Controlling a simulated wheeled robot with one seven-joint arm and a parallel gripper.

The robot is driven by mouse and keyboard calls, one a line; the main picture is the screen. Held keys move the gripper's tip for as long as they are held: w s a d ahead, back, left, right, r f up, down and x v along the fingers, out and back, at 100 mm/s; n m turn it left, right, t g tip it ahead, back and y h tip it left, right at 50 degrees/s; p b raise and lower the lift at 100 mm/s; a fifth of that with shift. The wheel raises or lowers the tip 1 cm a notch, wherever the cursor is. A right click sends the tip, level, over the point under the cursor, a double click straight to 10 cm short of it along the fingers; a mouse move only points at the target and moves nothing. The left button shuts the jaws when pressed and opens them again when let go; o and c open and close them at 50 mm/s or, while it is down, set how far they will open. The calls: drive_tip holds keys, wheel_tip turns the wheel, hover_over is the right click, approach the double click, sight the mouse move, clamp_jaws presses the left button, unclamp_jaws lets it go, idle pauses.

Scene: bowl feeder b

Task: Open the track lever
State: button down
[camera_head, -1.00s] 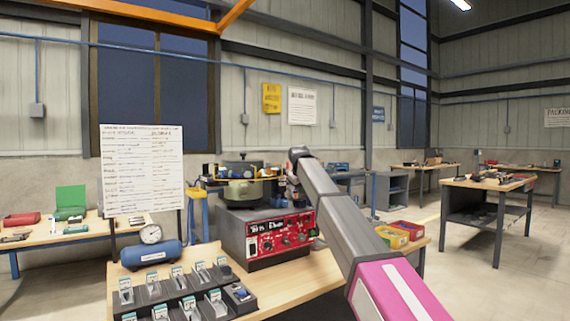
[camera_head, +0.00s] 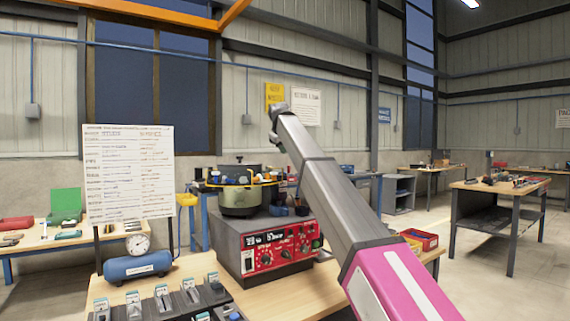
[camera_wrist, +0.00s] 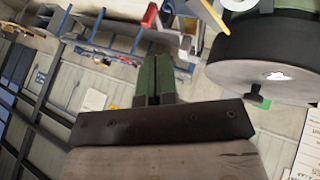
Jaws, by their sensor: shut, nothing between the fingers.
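The bowl feeder (camera_head: 238,198) sits on a grey control box with a red front panel (camera_head: 283,247) on the wooden bench. Coloured parts show around its rim. I cannot surely pick out the track lever in either view. My gripper (camera_wrist: 153,62) shows there as two green fingers, shut together and empty, apart from the lid. In the head view my arm rises right of the feeder, its far end above bowl height; the fingers are hidden.
A blue air tank (camera_head: 138,267) with a gauge and several switch blocks (camera_head: 162,302) stand at the bench's left. A red bin (camera_head: 420,239) lies right, partly behind my arm. A whiteboard (camera_head: 128,172) stands behind. Air above the feeder is clear.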

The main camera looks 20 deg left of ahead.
sight(289, 169)
drive_tip(key=x, duration=1)
drive_tip(key=shift+w+d+n+y, duration=0.2)
drive_tip(key=shift+d+n+y, duration=0.15)
drive_tip(key=shift+n, duration=0.25)
drive_tip(key=shift+w+d+n+y, duration=0.25)
drive_tip(key=shift+d+n, duration=0.15)
drive_tip(key=shift+n, duration=0.1)
drive_tip(key=w+d+n+g+y, duration=0.2)
drive_tip(key=w+n+g+y, duration=0.2)
drive_tip(key=n, duration=0.5)
drive_tip(key=shift+w+d, duration=0.35)
drive_tip(key=shift+w, duration=0.8)
